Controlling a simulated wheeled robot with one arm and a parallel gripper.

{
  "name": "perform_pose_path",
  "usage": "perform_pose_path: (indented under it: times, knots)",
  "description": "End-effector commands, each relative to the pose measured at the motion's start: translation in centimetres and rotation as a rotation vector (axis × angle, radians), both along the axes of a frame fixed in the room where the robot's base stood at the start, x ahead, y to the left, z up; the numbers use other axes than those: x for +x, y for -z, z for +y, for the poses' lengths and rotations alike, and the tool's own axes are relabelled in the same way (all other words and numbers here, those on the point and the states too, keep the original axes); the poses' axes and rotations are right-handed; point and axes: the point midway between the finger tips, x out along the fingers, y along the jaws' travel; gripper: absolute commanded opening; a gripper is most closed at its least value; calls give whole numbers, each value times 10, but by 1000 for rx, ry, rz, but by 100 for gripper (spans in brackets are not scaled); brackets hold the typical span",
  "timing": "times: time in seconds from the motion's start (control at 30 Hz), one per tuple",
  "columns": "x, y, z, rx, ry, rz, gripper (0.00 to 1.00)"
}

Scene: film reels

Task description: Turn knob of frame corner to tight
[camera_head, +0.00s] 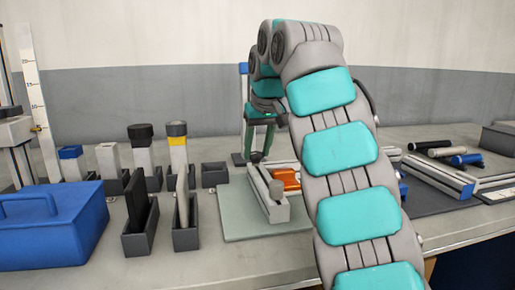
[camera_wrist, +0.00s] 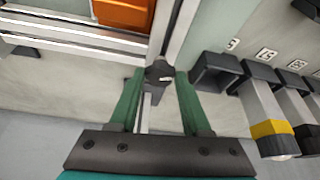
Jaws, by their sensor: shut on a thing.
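My gripper (camera_wrist: 160,98) has two green fingers, one on each side of a dark lobed knob (camera_wrist: 159,73) with a small light pointer mark. The fingers are shut on the knob, which sits at a corner of the metal frame (camera_wrist: 70,38). An orange block (camera_wrist: 124,12) shows beside the frame. The frame rail (camera_head: 264,196) and the orange block (camera_head: 286,179) lie on a pale green mat (camera_head: 238,226). My arm hides part of the frame.
A blue toolbox (camera_head: 50,232) stands at the front left. Dark holders (camera_head: 140,236) with upright pieces stand between it and the mat. Numbered sockets (camera_wrist: 217,68) line the right of the wrist view. Black and blue cylinders (camera_head: 467,160) lie at the right.

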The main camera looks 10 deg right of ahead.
Motion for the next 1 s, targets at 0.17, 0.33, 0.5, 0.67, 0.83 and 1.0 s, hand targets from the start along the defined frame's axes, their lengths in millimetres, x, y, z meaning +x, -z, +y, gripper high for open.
perform_pose_path:
  times: [0.17,0.33,0.5,0.67,0.83,1.0]
  knots:
    - [0,0,2,0,54,1,0]
    - [0,0,4,-1,160,2,0]
    - [0,1,5,0,261,1,0]
    - [0,0,6,0,332,0,0]
    - [0,0,7,2,396,-1,0]
    - [1,0,8,2,449,-1,0]
